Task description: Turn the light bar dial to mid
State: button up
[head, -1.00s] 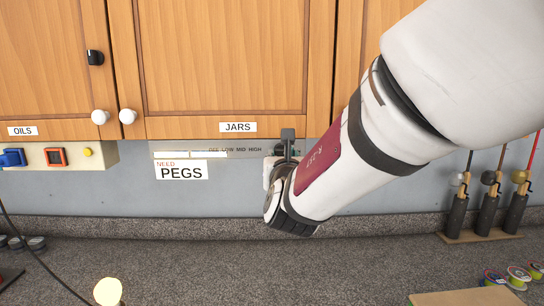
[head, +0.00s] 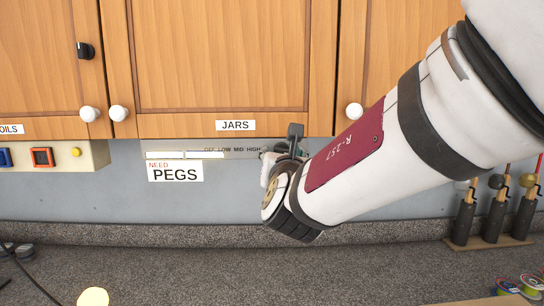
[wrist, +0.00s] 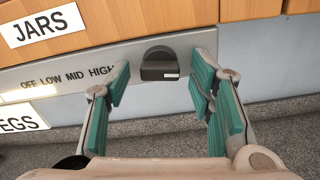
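The light bar (head: 218,152) is a pale strip under the wall cabinets, printed OFF, LOW, MID, HIGH. In the wrist view its panel (wrist: 45,78) carries the same words, left of a black dial (wrist: 160,62). The dial has a small white mark at its lower right; I cannot tell which setting it points to. My gripper (wrist: 161,82) is open, with a teal-padded finger on each side of the dial, and no contact is clear. In the head view my gripper is mostly hidden by my arm, at the bar's right end, and the dial is hidden.
Wooden cabinets with a JARS label (head: 235,125) sit directly above the bar. A PEGS sign (head: 175,171) hangs just below its left part. Upright rods in dark holders (head: 493,218) stand at the right. The grey counter (head: 230,272) below is mostly clear.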

jog(key=s, duration=1.2)
jog(key=s+d+f+m+g+h, duration=0.2)
jog(key=s+d+f+m+g, duration=0.1)
jog(key=d+m, duration=0.35)
jog(key=s+d+f+m+g+h, duration=0.2)
jog(key=s+d+m+g+h, duration=0.1)
jog(key=d+m, duration=0.4)
jog(key=s+d+f+m+g+h, duration=0.25)
jog(key=d+m, duration=0.25)
jog(key=d, duration=0.3)
jog(key=s+f+m+g+y, duration=0.2)
jog(key=s+f+m+g, duration=0.2)
jog(key=s+m, duration=0.35)
jog(key=s+a+m+y, duration=0.3)
jog(key=a+m+y, duration=0.2)
jog(key=m, duration=0.3)
jog(key=shift+s+a+f, duration=0.15)
jog(key=shift+a+f, duration=0.25)
jog(key=shift+a, duration=0.3)
jog(key=shift+y, duration=0.25)
